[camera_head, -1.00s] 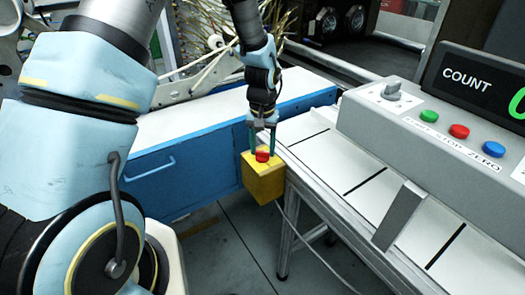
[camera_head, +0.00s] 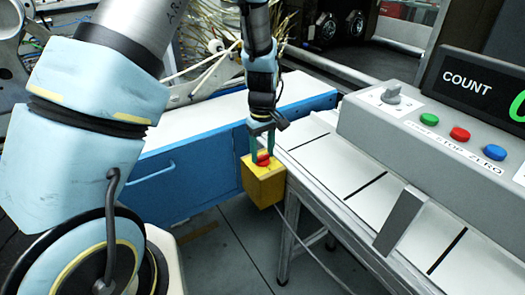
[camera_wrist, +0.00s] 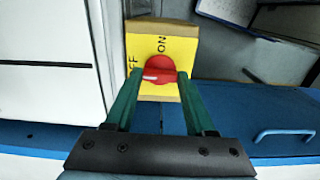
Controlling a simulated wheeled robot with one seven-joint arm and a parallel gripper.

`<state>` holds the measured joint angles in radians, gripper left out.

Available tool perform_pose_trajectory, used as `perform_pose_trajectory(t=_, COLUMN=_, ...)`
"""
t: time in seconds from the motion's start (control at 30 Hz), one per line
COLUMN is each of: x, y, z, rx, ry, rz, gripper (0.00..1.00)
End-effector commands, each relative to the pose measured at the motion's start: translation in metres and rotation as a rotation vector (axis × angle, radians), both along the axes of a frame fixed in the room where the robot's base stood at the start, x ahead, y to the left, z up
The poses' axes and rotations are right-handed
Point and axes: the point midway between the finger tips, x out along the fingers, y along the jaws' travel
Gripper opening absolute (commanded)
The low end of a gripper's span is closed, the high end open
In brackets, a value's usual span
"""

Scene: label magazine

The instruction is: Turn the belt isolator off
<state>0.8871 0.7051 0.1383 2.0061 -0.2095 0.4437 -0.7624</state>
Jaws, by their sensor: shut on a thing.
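The belt isolator is a yellow box (camera_head: 264,188) with a red rotary knob (camera_head: 263,160) on its top, at the corner of the conveyor frame. In the wrist view its yellow face (camera_wrist: 178,50) shows "ON" beyond the knob and the letters "FF" at the left, partly hidden by a finger. The red knob (camera_wrist: 160,67) has a white mark on its left side, toward the "FF" lettering. My gripper (camera_head: 263,155) points down with its green fingers on either side of the knob, shut on it. The exact finger contact is partly hidden.
A grey control console (camera_head: 440,125) with green, red and blue buttons and a counter stands at the right, above white belt sections (camera_head: 335,165). A blue cabinet (camera_head: 170,180) with a handle stands behind and left of the isolator. A cable hangs below the box.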

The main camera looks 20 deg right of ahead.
Motion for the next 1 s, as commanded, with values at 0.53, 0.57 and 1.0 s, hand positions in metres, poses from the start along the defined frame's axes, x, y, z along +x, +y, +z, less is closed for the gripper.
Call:
perform_pose_trajectory(t=0.53, x=0.0004, y=-0.0002, z=0.0003, rx=-0.001, ry=0.0, rz=0.04, gripper=0.0)
perform_pose_trajectory(t=0.57, x=0.0003, y=-0.0002, z=0.0003, rx=-0.001, ry=0.0, rz=0.04, gripper=0.0)
perform_pose_trajectory(t=1.0, x=0.0002, y=-0.0001, z=0.0, rx=0.0, ry=0.0, rz=0.037, gripper=0.85)
